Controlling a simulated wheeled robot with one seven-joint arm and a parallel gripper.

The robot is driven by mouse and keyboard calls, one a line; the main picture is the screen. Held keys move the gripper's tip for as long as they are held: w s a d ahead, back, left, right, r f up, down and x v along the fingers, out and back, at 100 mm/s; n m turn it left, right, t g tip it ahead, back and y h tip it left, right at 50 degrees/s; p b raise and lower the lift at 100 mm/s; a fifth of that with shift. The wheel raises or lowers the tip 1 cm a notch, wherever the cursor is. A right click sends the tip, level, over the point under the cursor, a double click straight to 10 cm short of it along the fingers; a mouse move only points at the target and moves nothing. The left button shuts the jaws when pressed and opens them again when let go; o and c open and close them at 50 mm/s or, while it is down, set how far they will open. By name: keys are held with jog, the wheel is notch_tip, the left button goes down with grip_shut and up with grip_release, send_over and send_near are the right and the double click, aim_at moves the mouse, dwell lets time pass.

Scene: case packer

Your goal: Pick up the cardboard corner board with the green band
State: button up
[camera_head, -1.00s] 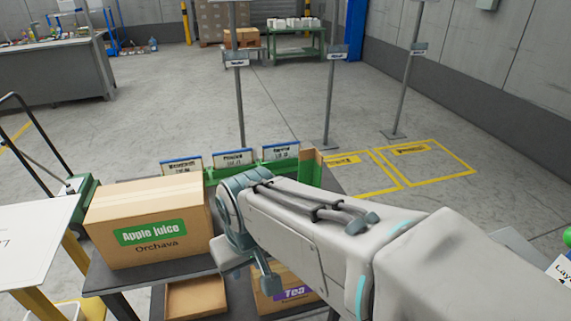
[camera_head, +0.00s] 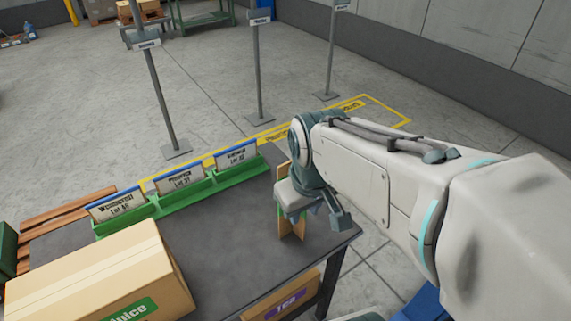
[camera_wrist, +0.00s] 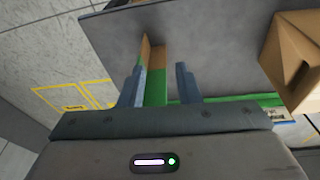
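The cardboard corner board (camera_head: 291,226) stands upright near the right end of the dark table, partly hidden behind my wrist. In the wrist view the board (camera_wrist: 156,88) is an L-shaped brown piece with a green band at its lower part. My gripper (camera_wrist: 161,69) is open, with one finger on each side of the board. The board sits nearer the left finger, and a gap shows before the right finger. I cannot tell whether the left finger touches it. In the head view my fingertips are mostly hidden.
A green rack (camera_head: 184,196) with several lot cards runs along the table's back edge. An apple juice carton (camera_head: 100,277) stands at the left front. A Tea carton (camera_head: 283,301) sits below the front edge. The table top (camera_head: 225,240) between them is clear.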

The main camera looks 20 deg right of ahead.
jog(key=w+r+n+p, duration=0.2)
jog(key=w+r+n, duration=0.1)
jog(key=n, duration=0.3)
jog(key=w+r+n+g+p, duration=0.1)
jog(key=w+r+n+p, duration=0.1)
jog(key=w+n, duration=0.3)
jog(key=w+r+n+g+p, duration=0.1)
jog(key=w+r+n+p, duration=0.1)
jog(key=r+n, duration=0.3)
jog(key=shift+w+n, duration=0.9)
jog(key=shift+n, duration=0.2)
notch_tip(320, 180, down, 14)
jog(key=n+p, duration=0.1)
jog(key=shift+r+p, duration=0.15)
jog(key=shift+p, duration=0.2)
jog(key=shift+w, duration=0.1)
grip_shut()
